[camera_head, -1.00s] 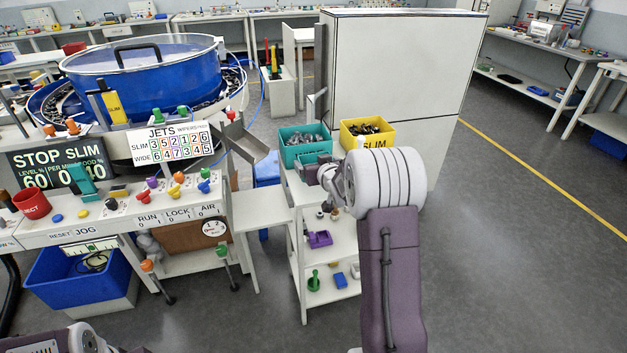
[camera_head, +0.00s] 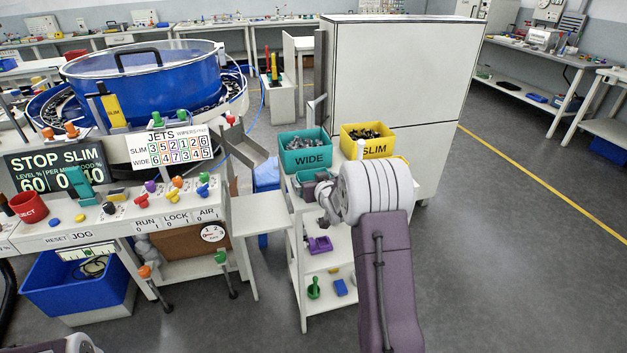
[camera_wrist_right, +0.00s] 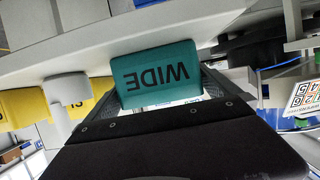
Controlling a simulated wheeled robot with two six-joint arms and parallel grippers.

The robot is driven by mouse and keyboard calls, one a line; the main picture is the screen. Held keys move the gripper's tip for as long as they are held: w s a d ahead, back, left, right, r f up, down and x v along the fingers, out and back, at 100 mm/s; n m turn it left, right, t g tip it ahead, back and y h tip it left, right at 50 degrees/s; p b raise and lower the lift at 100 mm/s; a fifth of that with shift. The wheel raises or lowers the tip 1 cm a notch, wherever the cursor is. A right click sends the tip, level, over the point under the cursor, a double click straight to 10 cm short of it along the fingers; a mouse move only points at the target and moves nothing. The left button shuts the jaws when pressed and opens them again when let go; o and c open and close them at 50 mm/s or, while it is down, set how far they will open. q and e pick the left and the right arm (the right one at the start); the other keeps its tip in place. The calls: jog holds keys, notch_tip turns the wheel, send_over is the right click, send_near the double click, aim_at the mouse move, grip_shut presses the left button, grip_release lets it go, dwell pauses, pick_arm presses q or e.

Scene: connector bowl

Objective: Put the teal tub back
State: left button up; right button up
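A small teal tub (camera_head: 305,177) is at the front left of the white stand's top, partly hidden by my right gripper (camera_head: 322,188). In the right wrist view, which is upside down, the tub's face (camera_wrist_right: 155,75) reads WIDE and sits between the dark fingers (camera_wrist_right: 162,95). The fingers lie close along both its sides and look shut on it. The tub looks upright; I cannot tell whether its base touches the stand. Behind it stands a larger teal bin (camera_head: 305,143) marked WIDE, holding metal parts. My left gripper is out of view.
A yellow bin (camera_head: 367,150) marked SLIM stands right of the teal bin, with a white post (camera_head: 360,149) in front. The tall white cabinet (camera_head: 400,85) is behind. A metal chute (camera_head: 243,147) is at left.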

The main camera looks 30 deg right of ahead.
jog(key=shift+r, duration=0.25)
jog(key=shift+s+r, duration=0.15)
jog(key=shift+s, duration=0.1)
jog(key=p+v, duration=0.1)
jog(key=v, duration=1)
jog(key=shift+s, duration=0.25)
